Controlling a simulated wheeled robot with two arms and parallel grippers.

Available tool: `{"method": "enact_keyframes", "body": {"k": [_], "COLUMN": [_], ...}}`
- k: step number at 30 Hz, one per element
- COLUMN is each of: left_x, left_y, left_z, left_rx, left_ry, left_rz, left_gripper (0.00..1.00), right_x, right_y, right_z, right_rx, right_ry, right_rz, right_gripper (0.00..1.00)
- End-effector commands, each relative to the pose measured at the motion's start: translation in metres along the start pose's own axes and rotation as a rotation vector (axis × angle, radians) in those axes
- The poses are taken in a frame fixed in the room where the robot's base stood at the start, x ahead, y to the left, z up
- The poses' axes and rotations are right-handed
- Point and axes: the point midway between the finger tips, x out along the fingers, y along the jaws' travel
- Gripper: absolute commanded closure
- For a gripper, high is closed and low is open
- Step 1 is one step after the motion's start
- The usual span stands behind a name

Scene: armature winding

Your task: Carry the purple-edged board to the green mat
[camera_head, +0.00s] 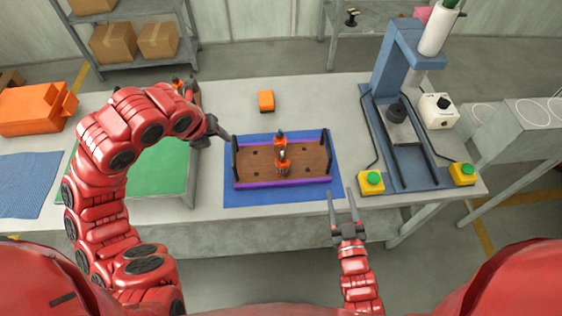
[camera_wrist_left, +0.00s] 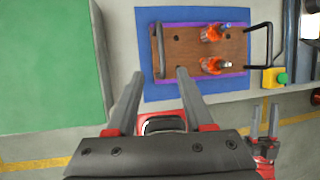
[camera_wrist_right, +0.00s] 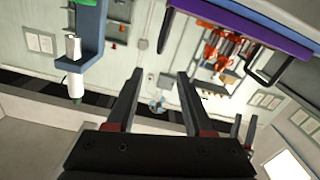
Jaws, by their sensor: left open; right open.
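The purple-edged board (camera_head: 260,166) is a brown plate with purple edges, black handles at both ends and two orange-and-metal parts standing on it. It lies on the blue mat (camera_head: 232,197) in the head view, and it also shows in the left wrist view (camera_wrist_left: 185,52). The green mat (camera_head: 172,170) is to its left, partly hidden by my left arm; it fills the left of the left wrist view (camera_wrist_left: 50,65). My left gripper (camera_head: 222,134) is open and empty beside the board's left handle. My right gripper (camera_head: 341,197) is open and empty, in front of the board's right end.
A blue press (camera_head: 390,75) with two yellow-and-green button boxes (camera_head: 371,182) stands right of the board. An orange block (camera_head: 266,101) lies behind the board. An orange bin (camera_head: 35,110) and blue cloth (camera_head: 30,185) are at the far left. Bare table lies around the blue mat.

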Motion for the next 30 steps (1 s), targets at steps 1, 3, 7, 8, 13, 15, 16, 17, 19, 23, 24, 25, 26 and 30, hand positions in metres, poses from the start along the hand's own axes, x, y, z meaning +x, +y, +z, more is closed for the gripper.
{"method": "enact_keyframes", "body": {"k": [1, 3, 7, 8, 13, 15, 16, 17, 19, 23, 24, 25, 26, 30], "left_x": [0.0, 0.0, 0.006, 0.008, 0.035, 0.049, 0.056, 0.062, 0.076, 0.102, 0.11, 0.116, 0.122, 0.145], "left_y": [0.0, -0.001, -0.002, -0.002, -0.003, -0.003, -0.003, -0.003, -0.004, -0.003, -0.003, -0.003, -0.002, -0.003], "left_z": [0.0, 0.0, 0.001, 0.0, -0.002, -0.001, -0.001, -0.003, -0.001, -0.001, -0.002, -0.001, -0.001, 0.001], "left_rx": [-0.001, -0.002, -0.002, -0.003, -0.005, -0.006, -0.007, -0.007, -0.005, -0.005, -0.004, -0.004, -0.004, -0.003], "left_ry": [-0.001, -0.001, -0.001, -0.001, 0.005, 0.004, 0.005, 0.007, 0.005, 0.005, 0.007, 0.004, 0.002, 0.0], "left_rz": [-0.001, -0.002, -0.005, -0.006, -0.008, -0.012, -0.01, -0.009, -0.009, -0.007, -0.005, -0.004, -0.003, -0.006], "left_gripper": [0.48, 0.48, 0.48, 0.48, 0.48, 0.48, 0.48, 0.48, 0.48, 0.48, 0.48, 0.48, 0.48, 0.48], "right_x": [0.0, 0.0, 0.006, 0.009, 0.036, 0.05, 0.056, 0.062, 0.076, 0.102, 0.111, 0.116, 0.122, 0.146], "right_y": [0.0, 0.0, 0.0, 0.0, 0.0, 0.0, 0.0, 0.0, 0.0, 0.0, 0.0, 0.0, 0.0, 0.0], "right_z": [0.0, 0.0, -0.001, -0.001, -0.002, -0.003, -0.003, -0.003, -0.002, -0.003, -0.003, -0.002, -0.002, -0.003], "right_rx": [0.0, 0.0, 0.0, 0.0, 0.0, -0.001, -0.001, -0.001, -0.001, 0.0, 0.0, 0.0, 0.0, 0.001], "right_ry": [0.0, 0.001, 0.003, 0.004, 0.006, 0.008, 0.008, 0.007, 0.007, 0.007, 0.007, 0.006, 0.003, 0.005], "right_rz": [0.0, 0.0, 0.0, 0.0, -0.001, -0.001, -0.001, -0.001, 0.0, 0.0, 0.0, 0.0, 0.0, 0.0], "right_gripper": [0.48, 0.48, 0.48, 0.48, 0.48, 0.48, 0.48, 0.48, 0.48, 0.48, 0.48, 0.48, 0.48, 0.48]}}
